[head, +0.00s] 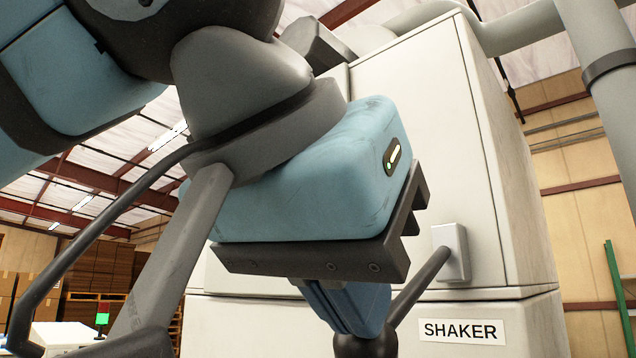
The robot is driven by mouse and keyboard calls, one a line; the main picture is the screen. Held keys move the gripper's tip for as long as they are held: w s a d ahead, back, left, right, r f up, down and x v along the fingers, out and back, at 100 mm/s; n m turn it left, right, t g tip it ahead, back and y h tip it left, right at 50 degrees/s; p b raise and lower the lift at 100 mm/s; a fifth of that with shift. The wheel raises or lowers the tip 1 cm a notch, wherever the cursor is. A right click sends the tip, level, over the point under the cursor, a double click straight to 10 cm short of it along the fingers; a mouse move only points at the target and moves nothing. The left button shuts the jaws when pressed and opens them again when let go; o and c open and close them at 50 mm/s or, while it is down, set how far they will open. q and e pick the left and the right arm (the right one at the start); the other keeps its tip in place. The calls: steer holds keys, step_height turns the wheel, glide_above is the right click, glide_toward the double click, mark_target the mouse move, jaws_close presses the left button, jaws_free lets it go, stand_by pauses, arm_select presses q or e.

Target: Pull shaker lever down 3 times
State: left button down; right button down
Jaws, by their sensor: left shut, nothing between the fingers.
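The shaker (500,190) is a large off-white cabinet with a "SHAKER" label on its lower front. Its lever (421,285) is a grey rod that slants down and left from a pale bracket on the cabinet. The lever ends in a dark round knob (365,346) at the bottom edge of the picture. My left gripper (358,322) comes in from the upper left, pointing down. Its blue fingers are shut with nothing between them, right at the top of the knob. I cannot tell whether they touch it. My right gripper is not in view.
Grey pipes (545,28) run over the top and right side of the cabinet. Stacked boxes (100,268) stand far back on the left. A white machine with a green light (102,319) shows at the lower left. A green post (615,290) stands at the right.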

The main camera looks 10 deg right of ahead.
arm_select(q)
steer(key=shift+f, duration=0.15)
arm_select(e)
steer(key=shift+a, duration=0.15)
